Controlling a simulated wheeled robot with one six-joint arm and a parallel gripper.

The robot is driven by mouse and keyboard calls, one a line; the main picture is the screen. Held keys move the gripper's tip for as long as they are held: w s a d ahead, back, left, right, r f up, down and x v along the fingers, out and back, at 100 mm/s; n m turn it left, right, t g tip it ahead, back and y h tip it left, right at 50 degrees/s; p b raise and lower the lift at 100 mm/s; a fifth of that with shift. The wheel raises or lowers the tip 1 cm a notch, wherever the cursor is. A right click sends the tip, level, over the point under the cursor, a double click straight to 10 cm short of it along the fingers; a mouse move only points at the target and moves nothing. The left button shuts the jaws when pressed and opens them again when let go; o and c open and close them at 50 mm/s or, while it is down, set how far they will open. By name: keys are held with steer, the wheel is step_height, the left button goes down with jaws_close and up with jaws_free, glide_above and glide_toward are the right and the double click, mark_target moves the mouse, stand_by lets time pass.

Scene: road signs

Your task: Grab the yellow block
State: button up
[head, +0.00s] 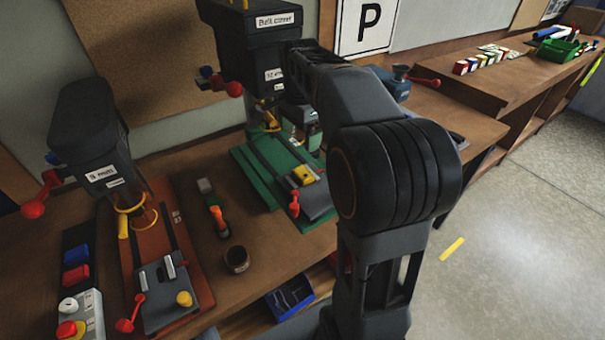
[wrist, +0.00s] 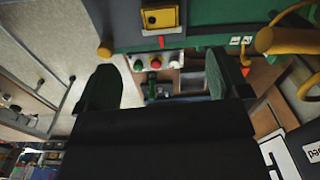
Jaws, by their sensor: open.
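A small yellow block (head: 303,174) sits on the grey plate of the green-based machine (head: 250,170) in the head view. In the wrist view, a yellow piece with a dark centre (wrist: 160,17) shows at the top edge on a dark grey plate; it looks like the same block. My gripper (wrist: 163,85) is open, its two dark fingers apart with nothing held between them. The yellow piece lies beyond the fingertips, apart from them. In the head view my arm hides part of the scene, and I cannot make out the fingers clearly.
An orange-based machine (head: 174,240) with a yellow knob (head: 184,298) stands at left. A red-knobbed lever (head: 295,203) rises beside the block. A dark cup (head: 237,259) stands near the bench's front edge. Open floor (head: 500,240) lies to the right.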

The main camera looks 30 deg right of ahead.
steer(key=m, duration=0.1)
glide_above(303, 173)
steer(key=f, duration=0.7)
steer(key=shift+w+a+f, duration=0.15)
steer(key=shift+a, duration=0.05)
steer(key=shift+d+f+p, duration=0.2)
steer(key=shift+f+p, duration=0.7)
steer(key=shift+f, duration=2.25)
steer(key=shift+c, duration=0.3)
steer(key=c, duration=1)
steer(key=shift+r, duration=0.1)
